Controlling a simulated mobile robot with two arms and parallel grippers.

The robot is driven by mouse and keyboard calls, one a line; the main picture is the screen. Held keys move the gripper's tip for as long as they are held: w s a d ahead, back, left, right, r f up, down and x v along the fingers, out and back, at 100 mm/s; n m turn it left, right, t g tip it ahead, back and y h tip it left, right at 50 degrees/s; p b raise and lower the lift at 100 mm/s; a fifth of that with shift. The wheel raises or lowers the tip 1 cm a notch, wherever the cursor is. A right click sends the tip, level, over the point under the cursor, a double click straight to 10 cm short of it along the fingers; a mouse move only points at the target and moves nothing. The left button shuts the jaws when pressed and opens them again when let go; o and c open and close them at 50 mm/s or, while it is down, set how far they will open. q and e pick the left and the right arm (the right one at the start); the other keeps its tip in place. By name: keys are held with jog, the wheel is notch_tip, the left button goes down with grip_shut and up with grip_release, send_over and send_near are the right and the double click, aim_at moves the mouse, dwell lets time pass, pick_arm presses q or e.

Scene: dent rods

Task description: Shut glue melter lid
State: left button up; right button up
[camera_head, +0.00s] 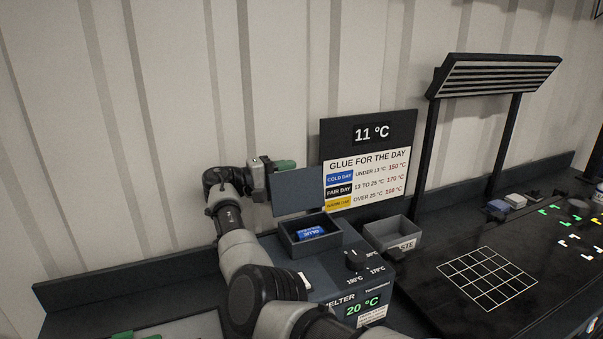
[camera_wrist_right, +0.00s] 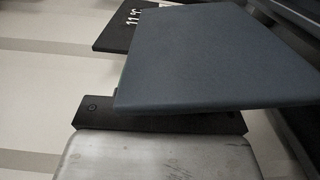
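The glue melter (camera_head: 335,286) stands on the bench with its grey lid (camera_head: 298,192) raised roughly upright behind the open chamber (camera_head: 290,242). A blue glue piece (camera_head: 312,231) lies in the chamber. My right gripper (camera_head: 284,164) is at the back of the lid near its top edge, green fingertip showing; contact and finger gap are unclear. In the right wrist view the lid (camera_wrist_right: 210,60) fills the middle, close to the gripper, whose fingertips are not distinguishable.
A grey waste bin (camera_head: 393,234) stands right of the melter. A sign (camera_head: 368,158) reading 11 °C stands behind. A dark board with a white grid (camera_head: 488,280) lies right, under a lamp (camera_head: 497,75). The melter display (camera_head: 363,309) reads 20 °C.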

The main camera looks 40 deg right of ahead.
aim_at(290, 174)
jog(key=shift+w+a, duration=0.1)
jog(key=shift+a, duration=0.15)
jog(key=shift+c, duration=0.5)
grip_shut()
pick_arm(q)
jog(key=shift+w+a, duration=0.2)
jog(key=shift+a, duration=0.15)
jog(key=shift+f, duration=0.15)
pick_arm(e)
jog(key=shift+s+m+b, duration=0.3)
jog(key=shift+s+b, duration=0.05)
jog(key=shift+s+a+r+m+b, duration=0.2)
jog(key=shift+s+r+m+b, duration=0.1)
jog(key=shift+s+m+b, duration=0.2)
jog(key=shift+s+a+r+m+b, duration=0.15)
jog(key=shift+s+r+m+b, duration=0.1)
jog(key=shift+s+m+b, duration=0.25)
jog(key=shift+s+a+r, duration=0.15)
jog(key=shift+s+r, duration=0.15)
jog(key=shift+s, duration=0.05)
pick_arm(q)
jog(key=shift+s+d+f, duration=0.1)
jog(key=shift+d+f, duration=0.05)
jog(key=shift+f, duration=0.4)
jog(key=shift+s+d+f, duration=0.1)
jog(key=shift+f, duration=0.45)
